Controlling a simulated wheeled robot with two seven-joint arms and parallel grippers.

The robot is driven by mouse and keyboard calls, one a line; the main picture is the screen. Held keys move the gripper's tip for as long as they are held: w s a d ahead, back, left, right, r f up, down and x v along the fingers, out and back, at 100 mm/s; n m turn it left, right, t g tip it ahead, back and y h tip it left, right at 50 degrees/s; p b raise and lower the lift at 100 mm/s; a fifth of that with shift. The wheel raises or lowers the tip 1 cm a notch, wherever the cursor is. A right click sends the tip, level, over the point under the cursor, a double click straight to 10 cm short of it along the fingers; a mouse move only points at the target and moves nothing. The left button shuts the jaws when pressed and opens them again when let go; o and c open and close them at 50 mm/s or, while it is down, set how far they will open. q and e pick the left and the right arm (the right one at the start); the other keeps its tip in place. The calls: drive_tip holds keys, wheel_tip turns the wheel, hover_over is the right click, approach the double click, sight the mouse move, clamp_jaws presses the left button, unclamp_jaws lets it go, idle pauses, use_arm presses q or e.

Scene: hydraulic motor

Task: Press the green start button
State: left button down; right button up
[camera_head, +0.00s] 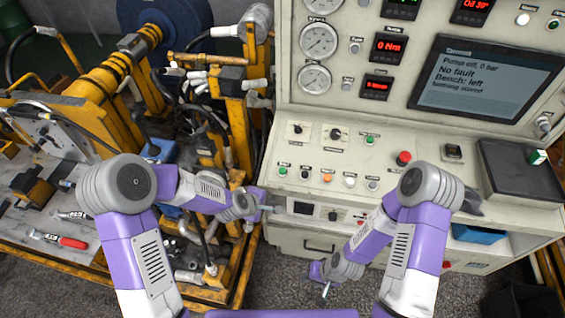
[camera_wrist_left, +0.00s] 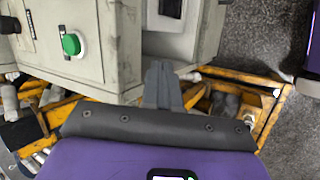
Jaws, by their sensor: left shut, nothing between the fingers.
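A round green button (camera_head: 282,171) sits at the left end of the lower row on the sloped control desk (camera_head: 425,215). In the left wrist view, a green button (camera_wrist_left: 72,44) with a pale collar stands on the panel at the upper left. My left gripper (camera_head: 268,208) is beside the desk's left front edge, below the green button and apart from it. Its fingers (camera_wrist_left: 162,85) are shut and empty. My right gripper (camera_head: 325,290) hangs low in front of the desk; its fingers are too small to read. Button labels are too small to read surely.
Other buttons, including a white one (camera_head: 349,181) and an orange one (camera_head: 327,178), share the row. A red mushroom button (camera_head: 403,158) stands to the right. A screen (camera_head: 487,80) reads "Pump off". A yellow rig (camera_head: 110,75) with hoses crowds the left.

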use_arm(q)
drive_tip(key=w+d+r+n+t+p, duration=0.1)
drive_tip(key=w+d+r+n, duration=0.1)
drive_tip(key=r, duration=0.6)
drive_tip(key=w+d+r+n+t+h, duration=0.1)
drive_tip(key=w+r+n, duration=0.3)
drive_tip(key=r, duration=0.4)
drive_tip(key=shift+w+d+r+t+p, duration=0.25)
drive_tip(key=shift+w+d+t+p, duration=0.15)
drive_tip(key=shift+w+d+t, duration=0.25)
drive_tip(key=shift+w+f, duration=0.1)
drive_tip(key=shift+f, duration=0.05)
drive_tip(key=b, duration=0.6)
hover_over(282, 171)
drive_tip(key=s, duration=0.1)
drive_tip(key=f, duration=0.7)
drive_tip(key=shift+s+a+f, duration=0.2)
drive_tip(key=shift+a+f, duration=0.05)
drive_tip(key=shift+f, duration=0.15)
drive_tip(key=shift+w+f+b, duration=0.1)
drive_tip(key=shift+f+b, duration=0.2)
drive_tip(key=shift+f, duration=0.05)
drive_tip(key=shift+f, duration=0.15)
drive_tip(key=shift+f+b, duration=0.3)
drive_tip(key=shift+b, duration=0.25)
